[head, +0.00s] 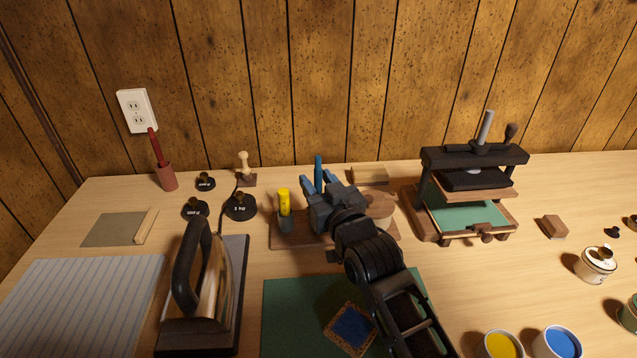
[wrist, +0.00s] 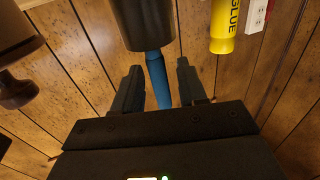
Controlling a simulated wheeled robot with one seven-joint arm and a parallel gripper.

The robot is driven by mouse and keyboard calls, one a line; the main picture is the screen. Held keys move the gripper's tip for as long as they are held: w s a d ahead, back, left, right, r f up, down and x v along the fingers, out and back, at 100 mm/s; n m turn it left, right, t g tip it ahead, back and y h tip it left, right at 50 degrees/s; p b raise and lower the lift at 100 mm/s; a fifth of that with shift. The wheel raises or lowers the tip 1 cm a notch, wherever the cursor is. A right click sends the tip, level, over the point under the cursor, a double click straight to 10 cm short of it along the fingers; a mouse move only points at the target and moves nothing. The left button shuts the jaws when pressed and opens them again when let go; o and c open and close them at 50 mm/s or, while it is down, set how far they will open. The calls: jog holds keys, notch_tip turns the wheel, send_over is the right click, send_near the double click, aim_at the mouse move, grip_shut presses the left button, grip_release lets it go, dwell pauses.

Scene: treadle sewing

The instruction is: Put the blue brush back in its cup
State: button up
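The blue brush (head: 318,166) shows at the back of the table, behind and between the fingers of my gripper (head: 320,184). In the upside-down wrist view, the blue handle (wrist: 157,78) extends from the rim of a dark cup (wrist: 142,22); its other end is hidden, and it appears to stand in the cup, slightly tilted. My gripper (wrist: 158,84) is open, with a finger on each side of the handle and visible gaps. Contact is not visible. The cup is hidden behind my gripper in the head view.
A round brown object (head: 380,204) is close right. The press (head: 472,156) stands farther right, the iron (head: 208,275) front left. The wall is behind.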

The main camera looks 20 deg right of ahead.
jog(key=shift+o, duration=0.7)
jog(key=s, duration=0.8)
jog(key=shift+w, duration=0.1)
